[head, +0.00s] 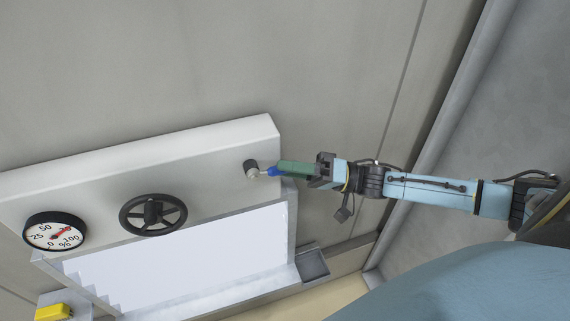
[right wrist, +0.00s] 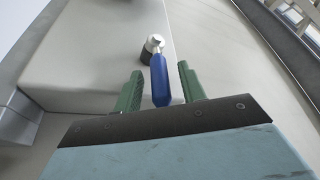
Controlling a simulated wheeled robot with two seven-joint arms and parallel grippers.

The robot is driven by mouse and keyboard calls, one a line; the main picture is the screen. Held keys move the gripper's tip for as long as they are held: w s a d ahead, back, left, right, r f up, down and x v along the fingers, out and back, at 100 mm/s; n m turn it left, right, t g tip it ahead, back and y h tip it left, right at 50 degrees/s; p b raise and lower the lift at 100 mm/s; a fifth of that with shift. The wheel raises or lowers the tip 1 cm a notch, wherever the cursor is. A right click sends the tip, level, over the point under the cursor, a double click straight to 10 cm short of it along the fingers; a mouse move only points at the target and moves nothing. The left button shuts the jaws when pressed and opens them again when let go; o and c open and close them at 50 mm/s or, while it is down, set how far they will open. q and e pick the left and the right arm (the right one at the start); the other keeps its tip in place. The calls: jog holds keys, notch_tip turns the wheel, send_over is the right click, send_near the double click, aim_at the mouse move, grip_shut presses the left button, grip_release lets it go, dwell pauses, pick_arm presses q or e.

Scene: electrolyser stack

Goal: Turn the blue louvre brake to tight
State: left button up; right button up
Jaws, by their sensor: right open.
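The blue louvre brake (head: 272,171) is a small lever with a blue handle on a round metal and black hub (head: 251,168), near the right end of the pale panel. In the right wrist view the blue handle (right wrist: 159,80) points toward my gripper. My right gripper (head: 281,168) has green fingers and is at the handle. In the right wrist view its fingers (right wrist: 158,85) stand open on either side of the handle, with gaps on both sides. My left gripper is in neither view.
Left of the brake on the pale panel (head: 200,150) are a black handwheel (head: 153,214) and a round percent gauge (head: 55,231) with a red needle. Below is a white recess (head: 190,255). A small grey tray (head: 312,265) and a yellow block (head: 52,312) sit lower down.

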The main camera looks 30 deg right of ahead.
jog(key=shift+w+a+r, duration=0.1)
jog(key=shift+w+a, duration=0.15)
jog(key=shift+a, duration=0.1)
jog(key=shift+c, duration=0.2)
grip_shut()
